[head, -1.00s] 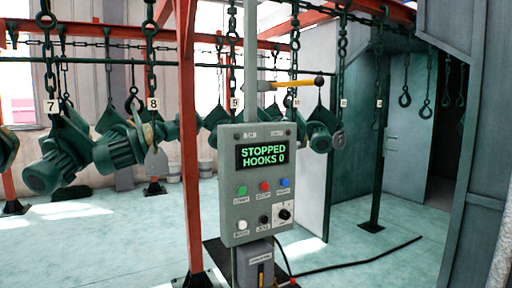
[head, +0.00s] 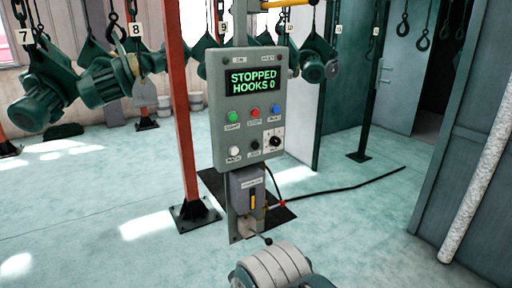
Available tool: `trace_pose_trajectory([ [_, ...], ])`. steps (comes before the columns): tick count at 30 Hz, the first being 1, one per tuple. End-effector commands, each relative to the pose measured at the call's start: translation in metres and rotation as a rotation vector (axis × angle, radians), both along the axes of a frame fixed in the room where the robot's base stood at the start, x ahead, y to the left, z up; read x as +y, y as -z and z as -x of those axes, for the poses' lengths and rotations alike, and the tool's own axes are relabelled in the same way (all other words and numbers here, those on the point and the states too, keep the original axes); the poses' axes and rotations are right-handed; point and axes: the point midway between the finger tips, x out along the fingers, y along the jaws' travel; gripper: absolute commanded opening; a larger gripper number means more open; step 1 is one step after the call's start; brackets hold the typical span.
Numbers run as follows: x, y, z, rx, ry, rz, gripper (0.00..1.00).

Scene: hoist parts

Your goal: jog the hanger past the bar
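Hangers on chains carry green motor-like parts. One with tag 7 (head: 26,36) holds a green part (head: 40,95) at the far left, and one with tag 8 (head: 136,30) holds another green part (head: 105,80). The yellow bar (head: 288,3) is at the top edge, mostly cut off. A grey control box (head: 247,140) stands in the middle. Its display (head: 251,81) reads "STOPPED HOOKS 0". Below it are green, red, blue, white and black buttons and a black selector (head: 273,141). A rounded grey part of my arm shows at the bottom. My gripper's fingers are not in view.
A red post (head: 182,120) stands left of the box. A lower box with a yellow-marked lever (head: 252,198) hangs under it. A black cable (head: 350,187) crosses the floor to the right. A grey wall panel is at the right.

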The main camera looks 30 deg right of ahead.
Motion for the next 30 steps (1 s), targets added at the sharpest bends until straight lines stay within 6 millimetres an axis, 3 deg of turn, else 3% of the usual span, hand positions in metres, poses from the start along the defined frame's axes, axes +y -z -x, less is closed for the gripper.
trace_pose_trajectory([
  [6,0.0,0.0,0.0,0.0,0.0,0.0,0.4],
  [7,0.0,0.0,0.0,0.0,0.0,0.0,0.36],
  [9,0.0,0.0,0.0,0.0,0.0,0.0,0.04],
  [10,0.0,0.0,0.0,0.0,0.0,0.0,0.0],
  [30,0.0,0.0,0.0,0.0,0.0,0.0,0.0],
])
